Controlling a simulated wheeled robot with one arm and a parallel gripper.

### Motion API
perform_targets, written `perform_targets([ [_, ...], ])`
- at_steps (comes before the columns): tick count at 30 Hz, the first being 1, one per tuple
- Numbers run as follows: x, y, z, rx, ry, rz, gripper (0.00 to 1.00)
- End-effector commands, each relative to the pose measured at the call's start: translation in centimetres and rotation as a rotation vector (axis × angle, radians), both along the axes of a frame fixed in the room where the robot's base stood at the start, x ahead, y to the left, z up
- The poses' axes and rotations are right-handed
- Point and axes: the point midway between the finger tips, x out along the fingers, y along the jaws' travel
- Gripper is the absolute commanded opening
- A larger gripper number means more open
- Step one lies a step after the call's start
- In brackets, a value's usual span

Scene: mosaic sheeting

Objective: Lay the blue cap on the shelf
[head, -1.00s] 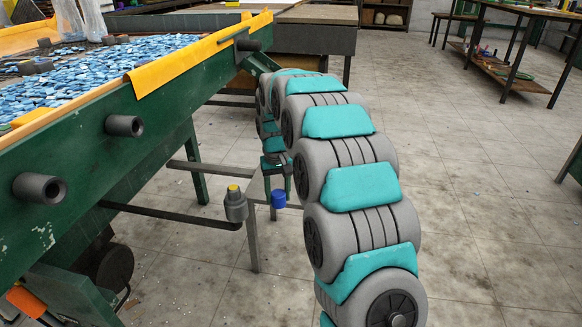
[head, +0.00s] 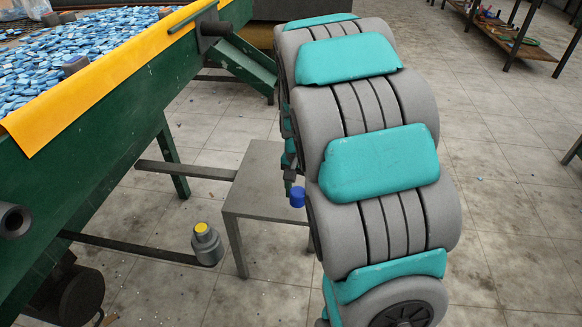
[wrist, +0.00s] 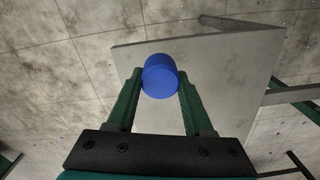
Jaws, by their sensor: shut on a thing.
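The blue cap (wrist: 160,78) is a short cylinder held between the two green fingertips of my gripper (wrist: 160,84) in the wrist view. It also shows in the head view (head: 297,198), beside my arm. The shelf, a flat grey top on legs (head: 255,178), stands left of my arm; its right part is hidden behind the arm. In the wrist view the cap appears in front of the grey shelf top (wrist: 225,70). The height of the cap above the shelf cannot be told. My gripper is mostly hidden in the head view.
A green trough (head: 85,130) with a yellow edge, full of blue pieces, stands at the left. A grey fitting with a yellow top (head: 206,244) sits at the end of a dark bar, near the shelf's front leg. Tiled floor is open at the right.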

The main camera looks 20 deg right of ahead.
Motion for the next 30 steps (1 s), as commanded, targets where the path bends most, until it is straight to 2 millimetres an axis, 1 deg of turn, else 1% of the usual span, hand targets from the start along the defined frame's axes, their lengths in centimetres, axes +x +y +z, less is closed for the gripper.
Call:
perform_targets([
  [3, 2.1, -1.3, -0.1, -0.001, -0.004, 0.000, 0.00],
  [18, 9.8, -6.1, -1.1, 0.000, 0.000, 0.003, 0.00],
  [24, 11.7, -7.3, -1.2, -0.002, -0.003, 0.003, 0.00],
  [30, 12.3, -7.7, -1.4, -0.001, -0.001, 0.003, 0.00],
])
